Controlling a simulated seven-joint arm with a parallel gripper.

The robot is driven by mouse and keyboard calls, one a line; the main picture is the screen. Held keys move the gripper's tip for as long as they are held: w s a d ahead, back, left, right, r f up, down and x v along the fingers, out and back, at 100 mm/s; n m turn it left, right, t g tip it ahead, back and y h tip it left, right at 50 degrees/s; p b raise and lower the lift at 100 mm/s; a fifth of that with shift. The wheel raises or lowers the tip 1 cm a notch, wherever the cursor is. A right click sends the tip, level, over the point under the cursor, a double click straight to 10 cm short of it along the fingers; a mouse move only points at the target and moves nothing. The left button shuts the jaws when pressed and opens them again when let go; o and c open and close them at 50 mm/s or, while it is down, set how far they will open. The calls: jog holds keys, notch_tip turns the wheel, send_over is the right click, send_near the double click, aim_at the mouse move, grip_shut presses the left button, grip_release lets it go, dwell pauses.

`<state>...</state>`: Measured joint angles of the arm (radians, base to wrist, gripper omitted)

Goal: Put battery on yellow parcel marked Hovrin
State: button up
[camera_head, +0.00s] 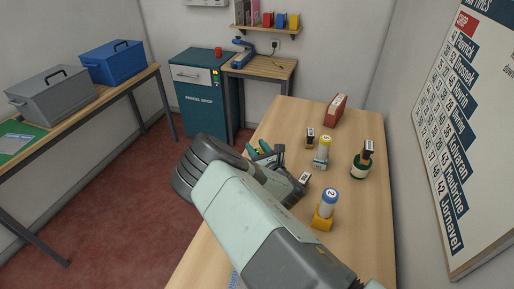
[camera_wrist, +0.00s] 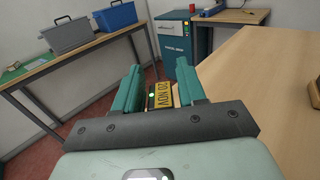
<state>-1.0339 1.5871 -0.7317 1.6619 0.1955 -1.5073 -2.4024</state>
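My gripper (camera_wrist: 161,88) has its two teal fingers on either side of a dark block with a yellow label reading "20 NOV" and a small green light. This looks like the battery (camera_wrist: 162,95), and the fingers appear closed on it. In the head view my gripper (camera_head: 264,151) is over the left part of the wooden counter, and the block is mostly hidden there. I cannot make out a yellow parcel marked Hovrin in either view. A red parcel (camera_head: 335,110) stands at the far end of the counter.
A yellow stand with a cylinder (camera_head: 325,210), a grey stand with a yellow-topped cylinder (camera_head: 323,152) and a green round item (camera_head: 360,166) stand right of my arm. A teal cabinet (camera_head: 203,95) is beyond. Grey (camera_head: 55,93) and blue (camera_head: 113,62) boxes sit on the left bench.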

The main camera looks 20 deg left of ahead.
jog(key=shift+o, duration=0.9)
